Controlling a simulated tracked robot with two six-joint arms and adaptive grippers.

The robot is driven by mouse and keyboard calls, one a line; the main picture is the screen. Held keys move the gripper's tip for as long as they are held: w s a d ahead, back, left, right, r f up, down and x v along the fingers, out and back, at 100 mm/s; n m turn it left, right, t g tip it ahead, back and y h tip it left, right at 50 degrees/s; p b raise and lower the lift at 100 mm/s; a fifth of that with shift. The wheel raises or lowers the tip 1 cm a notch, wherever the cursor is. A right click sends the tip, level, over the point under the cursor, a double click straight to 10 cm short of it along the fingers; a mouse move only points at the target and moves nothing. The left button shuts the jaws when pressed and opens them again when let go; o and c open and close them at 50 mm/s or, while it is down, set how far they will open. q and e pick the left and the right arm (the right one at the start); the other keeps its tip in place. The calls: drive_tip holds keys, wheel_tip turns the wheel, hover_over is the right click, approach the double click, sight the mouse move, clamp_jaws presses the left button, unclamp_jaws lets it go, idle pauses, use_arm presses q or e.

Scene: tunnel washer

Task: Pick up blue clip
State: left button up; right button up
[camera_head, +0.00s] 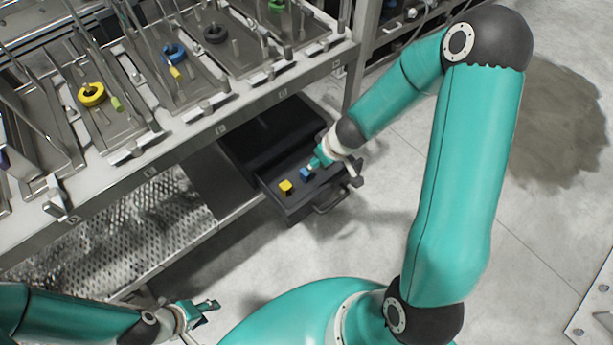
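The blue clip (306,174) lies in the open dark drawer (297,213), near its front right part. A yellow clip (286,187) lies to its left in the same drawer. My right gripper (313,166) reaches down into the drawer from the upper right, with its tip right at the blue clip. It partly covers the clip, and I cannot tell whether the fingers are touching or closed on it. My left gripper (209,306) is at the lower left, away from the drawer, with its fingers apart and nothing between them.
The drawer's handle (332,203) faces the open floor. A perforated metal panel (140,225) lies left of the drawer.

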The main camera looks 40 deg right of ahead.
drive_tip(key=b, duration=0.6)
approach(306, 172)
drive_tip(key=x, duration=0.5)
drive_tip(key=shift+d+f, duration=0.1)
drive_tip(key=shift+f, duration=0.1)
drive_tip(key=shift+b+x, duration=1.85)
drive_tip(key=shift+x, duration=1.25)
drive_tip(key=shift+d, duration=0.1)
drive_tip(key=shift+r, duration=0.1)
drive_tip(key=c, duration=1)
